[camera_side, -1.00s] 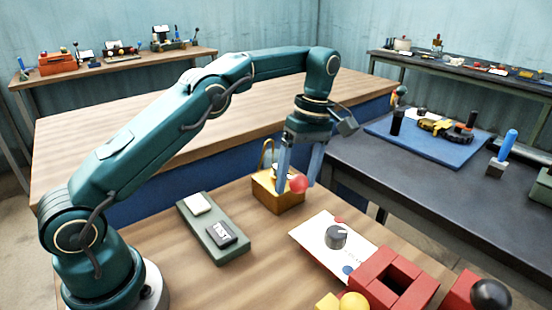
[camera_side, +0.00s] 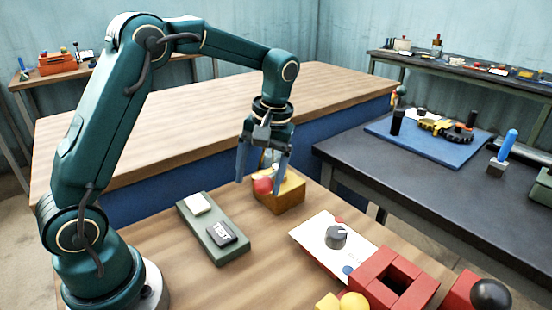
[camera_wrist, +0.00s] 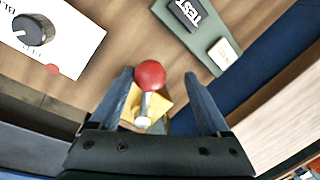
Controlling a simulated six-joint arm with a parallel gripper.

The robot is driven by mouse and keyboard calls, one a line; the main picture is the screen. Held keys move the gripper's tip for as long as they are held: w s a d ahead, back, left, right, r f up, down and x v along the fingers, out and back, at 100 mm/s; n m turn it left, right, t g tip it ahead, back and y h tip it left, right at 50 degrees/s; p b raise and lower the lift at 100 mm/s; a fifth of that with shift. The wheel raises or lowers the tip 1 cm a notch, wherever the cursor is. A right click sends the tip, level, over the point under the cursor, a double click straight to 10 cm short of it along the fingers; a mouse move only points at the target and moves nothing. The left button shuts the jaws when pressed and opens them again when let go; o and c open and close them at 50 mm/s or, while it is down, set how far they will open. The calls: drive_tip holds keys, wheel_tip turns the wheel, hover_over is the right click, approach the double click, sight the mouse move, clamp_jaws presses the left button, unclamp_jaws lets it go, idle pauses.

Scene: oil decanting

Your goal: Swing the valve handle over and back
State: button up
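The valve is a yellow block (camera_side: 285,199) on the wooden bench. Its handle is a metal lever with a red ball (camera_side: 263,186) at the end. The ball now leans to the left side of the block in the side view. My gripper (camera_side: 261,178) points down over the block, its two fingers open on either side of the ball. In the wrist view the red ball (camera_wrist: 150,74) and its metal rod (camera_wrist: 145,107) stand between the spread fingers. Gaps show on both sides, wider on the right. The yellow block is partly hidden behind the ball and gripper.
A green panel (camera_side: 232,246) with a white switch and a TEST button lies left of the valve. A white card with a grey dial (camera_side: 336,236) lies to the right. Red blocks (camera_side: 392,284) and yellow pieces stand at the front right.

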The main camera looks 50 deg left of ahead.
drive_tip(key=s+a+r+m+t+h, duration=0.1)
drive_tip(key=s+a+r+m, duration=0.1)
drive_tip(key=a+r, duration=0.2)
drive_tip(key=a, duration=0.2)
drive_tip(key=shift+s+a+r+h, duration=0.3)
drive_tip(key=shift+s+r+h, duration=0.05)
drive_tip(key=shift+r+h, duration=0.05)
idle(0.3)
